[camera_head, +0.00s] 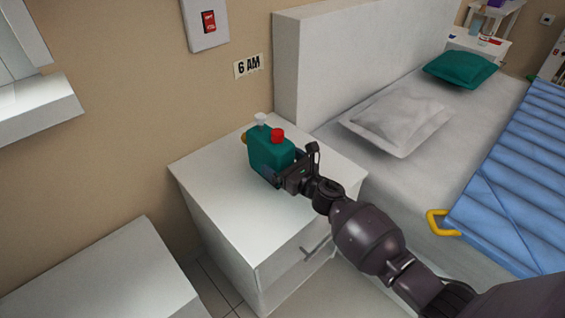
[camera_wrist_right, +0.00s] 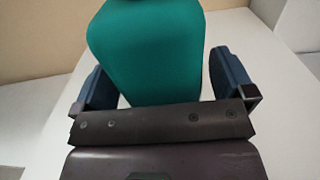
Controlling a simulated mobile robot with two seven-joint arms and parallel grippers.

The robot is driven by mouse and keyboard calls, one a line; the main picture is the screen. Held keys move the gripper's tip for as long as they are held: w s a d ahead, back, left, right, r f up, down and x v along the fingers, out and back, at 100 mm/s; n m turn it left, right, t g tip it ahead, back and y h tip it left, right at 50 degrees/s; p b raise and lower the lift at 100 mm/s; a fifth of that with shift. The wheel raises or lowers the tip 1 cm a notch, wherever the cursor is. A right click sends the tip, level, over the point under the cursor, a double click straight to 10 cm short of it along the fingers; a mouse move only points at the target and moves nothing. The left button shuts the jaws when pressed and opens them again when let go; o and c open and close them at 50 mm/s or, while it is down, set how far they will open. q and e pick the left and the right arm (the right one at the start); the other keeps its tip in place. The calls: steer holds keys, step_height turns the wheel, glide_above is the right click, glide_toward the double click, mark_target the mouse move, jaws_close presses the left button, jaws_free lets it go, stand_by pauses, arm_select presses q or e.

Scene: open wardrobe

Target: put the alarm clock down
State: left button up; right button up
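The alarm clock (camera_head: 270,154) is a teal box with a red button and a white knob on top. It appears to stand upright on the white nightstand (camera_head: 215,190), near its back. My right gripper (camera_head: 275,177) is at the clock's near side. In the right wrist view, the clock (camera_wrist_right: 150,50) fills the space ahead of the right gripper (camera_wrist_right: 160,76), whose blue fingers are spread wide to either side, with a gap showing at the fingers. The clock's bottom edge is hidden behind the gripper body. My left gripper is not in view.
A bed with a grey pillow (camera_head: 399,118), a teal pillow (camera_head: 460,69) and a blue blanket (camera_head: 520,180) stands to the right. A white cabinet (camera_head: 110,275) is at the lower left. The nightstand's front left top is clear.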

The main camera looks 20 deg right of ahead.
steer(key=shift+r, duration=0.2)
steer(key=p+v, duration=0.1)
steer(key=v, duration=0.9)
steer(key=shift+s+d, duration=0.1)
steer(key=shift+s, duration=0.15)
steer(key=shift+s+d, duration=0.25)
steer(key=shift+s, duration=0.45)
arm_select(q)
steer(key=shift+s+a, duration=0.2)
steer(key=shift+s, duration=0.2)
